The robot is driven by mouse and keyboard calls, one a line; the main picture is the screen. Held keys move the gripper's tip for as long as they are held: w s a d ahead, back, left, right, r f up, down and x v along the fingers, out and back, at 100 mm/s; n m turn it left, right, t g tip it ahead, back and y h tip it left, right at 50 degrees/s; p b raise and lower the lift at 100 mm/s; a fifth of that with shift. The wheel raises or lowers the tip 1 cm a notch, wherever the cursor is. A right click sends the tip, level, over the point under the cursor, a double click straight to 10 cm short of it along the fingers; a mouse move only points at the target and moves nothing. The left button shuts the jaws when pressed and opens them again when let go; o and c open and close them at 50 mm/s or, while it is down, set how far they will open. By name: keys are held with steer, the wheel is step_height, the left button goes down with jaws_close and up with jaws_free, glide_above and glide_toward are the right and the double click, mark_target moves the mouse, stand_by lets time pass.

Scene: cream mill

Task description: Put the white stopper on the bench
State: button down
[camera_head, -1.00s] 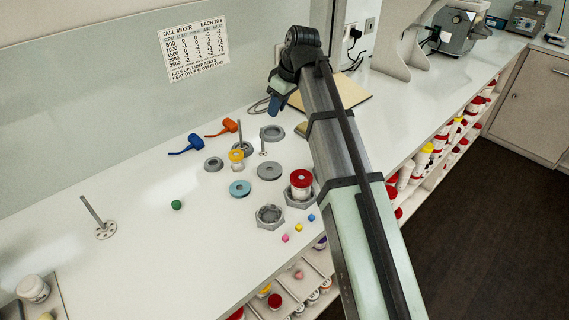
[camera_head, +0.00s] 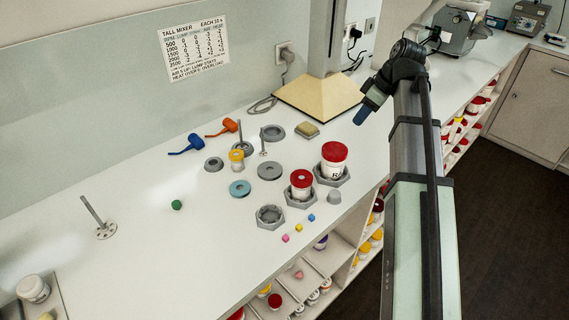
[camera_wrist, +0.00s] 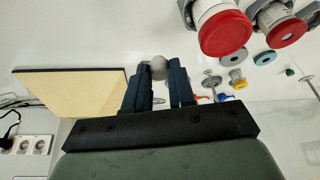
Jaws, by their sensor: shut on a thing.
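My gripper (camera_head: 362,115) is over the bench (camera_head: 140,265), at the right of the yellowish base plate in the head view. In the wrist view its two dark fingers (camera_wrist: 159,80) are shut on a small, rounded, pale grey-white piece, which I take to be the white stopper (camera_wrist: 158,66). The stopper shows at the fingertips; the fingers cover its sides. In the head view I cannot make it out at the gripper. The bench top is white, with bare surface between the wall and the loose parts.
Red-lidded jars (camera_head: 334,152) and (camera_head: 301,179) stand in grey hexagonal holders near the front edge. A small grey piece (camera_head: 334,196) lies beside them. The left bench is mostly clear.

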mark_target(349, 158)
steer(key=shift+f, duration=6.6)
steer(key=shift+f, duration=0.1)
steer(key=c, duration=0.9)
jaws_free()
steer(key=shift+c, duration=0.2)
steer(key=v, duration=1.2)
steer(key=shift+a, duration=0.1)
